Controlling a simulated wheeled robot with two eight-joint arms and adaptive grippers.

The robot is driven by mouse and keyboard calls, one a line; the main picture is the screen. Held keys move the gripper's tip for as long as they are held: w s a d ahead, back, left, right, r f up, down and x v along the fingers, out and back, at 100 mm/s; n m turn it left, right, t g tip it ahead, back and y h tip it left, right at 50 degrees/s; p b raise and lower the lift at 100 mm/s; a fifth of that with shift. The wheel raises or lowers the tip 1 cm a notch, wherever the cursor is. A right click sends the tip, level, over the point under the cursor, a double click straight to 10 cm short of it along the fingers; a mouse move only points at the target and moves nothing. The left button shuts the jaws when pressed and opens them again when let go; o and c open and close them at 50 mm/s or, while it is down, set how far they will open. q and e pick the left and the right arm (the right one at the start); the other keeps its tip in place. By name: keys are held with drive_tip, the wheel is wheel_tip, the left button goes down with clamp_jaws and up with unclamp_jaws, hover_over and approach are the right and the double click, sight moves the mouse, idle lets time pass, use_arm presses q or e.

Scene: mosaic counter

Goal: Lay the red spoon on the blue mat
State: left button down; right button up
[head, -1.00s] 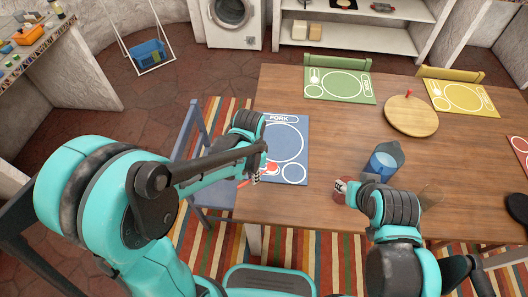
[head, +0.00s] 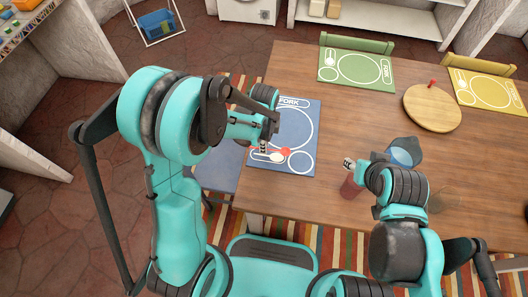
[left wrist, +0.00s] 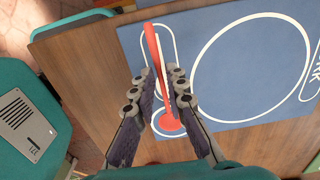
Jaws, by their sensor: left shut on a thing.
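The blue mat (head: 304,116) lies at the table's left edge, with white outlines printed on it. The red spoon (left wrist: 152,52) is in my left gripper, over the outlines at the mat's near left part. In the left wrist view its bowl points down the picture and its handle up. In the head view the red bowl (head: 284,152) shows beside my left fingers (head: 264,146). My left gripper is shut on the spoon (left wrist: 164,90). Whether the spoon touches the mat is unclear. My right gripper (head: 349,164) is above a reddish vessel; its finger opening is unclear.
The reddish vessel (head: 350,187) and a blue cup (head: 403,153) stand near my right gripper. A round wooden board (head: 432,108), a green mat (head: 356,68) and a yellow mat (head: 487,90) lie farther back. Bare table lies right of the blue mat.

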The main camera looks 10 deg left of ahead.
sight(264, 156)
use_arm(q)
wheel_tip(264, 156, down, 4)
drive_tip(key=shift+w+a+f+b, duration=0.1)
drive_tip(key=shift+b, duration=0.9)
drive_tip(key=c, duration=1.9)
unclamp_jaws()
drive_tip(key=shift+f, duration=0.15)
drive_tip(key=shift+c, duration=0.2)
drive_tip(key=o, duration=0.4)
drive_tip(key=shift+r, duration=0.2)
